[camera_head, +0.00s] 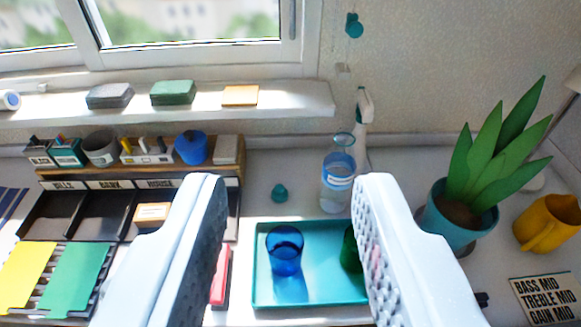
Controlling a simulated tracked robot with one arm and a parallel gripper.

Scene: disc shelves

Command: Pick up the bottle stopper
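A small teal object (280,193), which looks like the bottle stopper, sits on the white surface just behind the teal tray. A clear glass bottle (338,180) with a blue and white label stands upright to its right, with no stopper visible in its mouth. My gripper (290,187) is open, with its two pale fingers wide apart in the foreground. Nothing is held between them. The stopper shows in the gap between the fingertips, farther from the camera, and neither finger appears to touch it.
The teal tray (318,293) holds a blue glass (285,250) and a green one (352,248), partly hidden by the right finger. A spray bottle (363,125) stands behind the clear bottle. A desk organizer (70,183) is left, a potted plant (455,228) and yellow mug (548,224) right.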

